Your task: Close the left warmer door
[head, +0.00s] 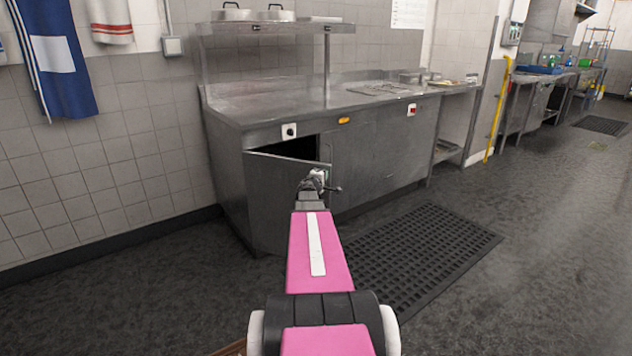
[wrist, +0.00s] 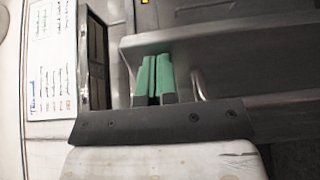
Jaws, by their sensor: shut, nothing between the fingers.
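The left warmer door (head: 268,205) is a grey metal panel at the left end of the steel warmer counter (head: 375,150). It stands partly open, with a dark gap (head: 297,148) above and behind its top edge. My gripper (head: 318,178) is at the door's free right side, in front of the counter; the arm hides part of the door. In the wrist view my gripper's green fingers (wrist: 154,76) are together and empty, close to a grey metal panel. A bar-like handle (wrist: 197,85) shows just right of them. I cannot tell whether the fingers touch the metal.
A black rubber mat (head: 425,250) lies on the floor in front of the counter. Pots stand on the overhead shelf (head: 270,28). A tiled wall with hanging towels (head: 55,60) is at the left. The floor at the right is open.

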